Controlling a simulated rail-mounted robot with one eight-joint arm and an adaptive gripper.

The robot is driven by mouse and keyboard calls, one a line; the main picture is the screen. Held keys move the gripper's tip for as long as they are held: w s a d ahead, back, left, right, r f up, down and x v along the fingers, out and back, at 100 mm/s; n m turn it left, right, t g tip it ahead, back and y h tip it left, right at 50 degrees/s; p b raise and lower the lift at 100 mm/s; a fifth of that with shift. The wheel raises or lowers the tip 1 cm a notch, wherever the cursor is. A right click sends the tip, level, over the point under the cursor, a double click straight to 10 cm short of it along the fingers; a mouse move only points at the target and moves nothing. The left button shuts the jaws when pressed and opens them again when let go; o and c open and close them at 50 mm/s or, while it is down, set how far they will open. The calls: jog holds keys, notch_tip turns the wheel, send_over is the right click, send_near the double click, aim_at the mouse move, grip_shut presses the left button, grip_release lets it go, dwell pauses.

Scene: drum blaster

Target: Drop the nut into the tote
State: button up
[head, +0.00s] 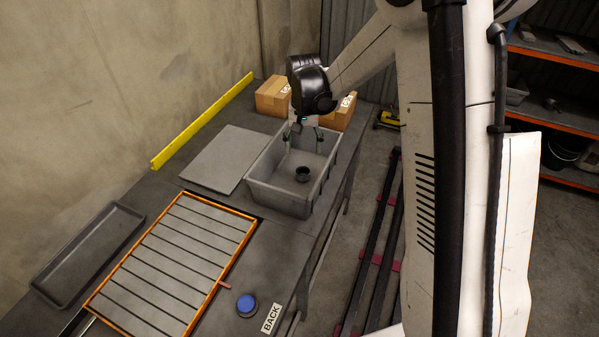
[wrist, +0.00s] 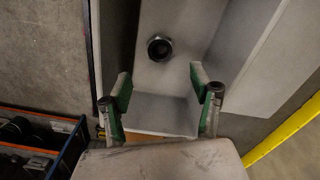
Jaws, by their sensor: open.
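The nut is a small dark ring (head: 303,174) lying on the floor of the grey tote (head: 284,203) in the head view. In the wrist view the nut (wrist: 160,48) lies flat in the tote (wrist: 165,112), apart from the fingers. My gripper (head: 300,130) is above the far part of the tote in the head view. In the wrist view my gripper (wrist: 160,88) has its green-padded fingers spread wide with nothing between them. The fingers' exact height above the tote floor is hard to tell.
Two cardboard boxes (head: 272,97) stand behind the tote. A grey flat panel (head: 226,158) lies left of it. An orange-framed slatted rack (head: 178,262), a black tray (head: 88,252) and a blue-topped round item (head: 246,304) are nearer. A yellow bar (head: 203,120) runs along the wall side.

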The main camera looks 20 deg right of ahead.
notch_tip(320, 180, up, 12)
dwell(0.5)
jog(key=shift+f, duration=0.1)
jog(key=shift+s, duration=0.1)
jog(key=s+r+n+t, duration=0.1)
jog(key=s+r+t, duration=0.1)
jog(key=s+r, duration=0.35)
jog(key=s+r+n+t, duration=0.1)
jog(key=s+r, duration=0.1)
jog(key=s, duration=0.7)
jog(key=s+f+n+t+b, duration=0.1)
jog(key=s+f+t, duration=0.2)
jog(key=s, duration=1.1)
jog(key=shift+t, duration=0.6)
